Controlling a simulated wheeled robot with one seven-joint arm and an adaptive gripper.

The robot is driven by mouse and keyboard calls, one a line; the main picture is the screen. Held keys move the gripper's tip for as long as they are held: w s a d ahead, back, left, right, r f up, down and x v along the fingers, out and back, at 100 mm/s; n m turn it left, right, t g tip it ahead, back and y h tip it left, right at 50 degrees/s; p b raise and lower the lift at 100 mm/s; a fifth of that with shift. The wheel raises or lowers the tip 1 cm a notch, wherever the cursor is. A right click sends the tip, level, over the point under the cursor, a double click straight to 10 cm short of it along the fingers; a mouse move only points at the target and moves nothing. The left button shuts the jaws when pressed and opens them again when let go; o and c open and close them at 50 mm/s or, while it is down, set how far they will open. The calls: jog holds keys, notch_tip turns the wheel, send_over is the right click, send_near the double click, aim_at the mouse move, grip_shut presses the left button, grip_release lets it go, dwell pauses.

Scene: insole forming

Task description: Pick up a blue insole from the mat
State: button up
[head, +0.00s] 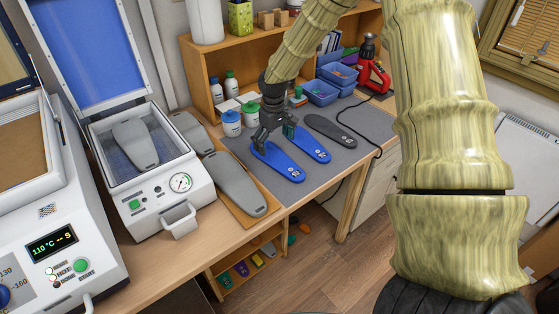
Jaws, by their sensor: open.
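Two blue insoles lie side by side on the grey mat (243,155). The nearer blue insole (283,167) is on the left, and the other blue insole (314,147) is just to its right. My gripper (272,140) is open over the upper end of the nearer blue insole, with its fingers pointing down. I cannot tell whether the fingers touch the insole. The gripper hides part of the insoles' far ends.
A dark grey insole (330,131) lies right of the blue ones. Jars (231,124), blue bins (320,92) and a red tool (373,76) stand behind. Left are grey forms (236,183) on a board and a press with a gauge (150,175).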

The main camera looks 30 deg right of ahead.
aim_at(277, 158)
jog(key=shift+s+f+p, duration=0.15)
jog(key=shift+f+p, duration=0.3)
jog(key=shift+f, duration=0.05)
jog(key=f, duration=0.1)
jog(key=f+p, duration=0.1)
jog(key=shift+s+d+f, duration=0.15)
jog(key=shift+d+f, duration=0.15)
jog(key=shift+f+p, duration=0.45)
jog(key=shift+f, duration=0.4)
jog(key=shift+f, duration=0.25)
jog(key=c, duration=0.9)
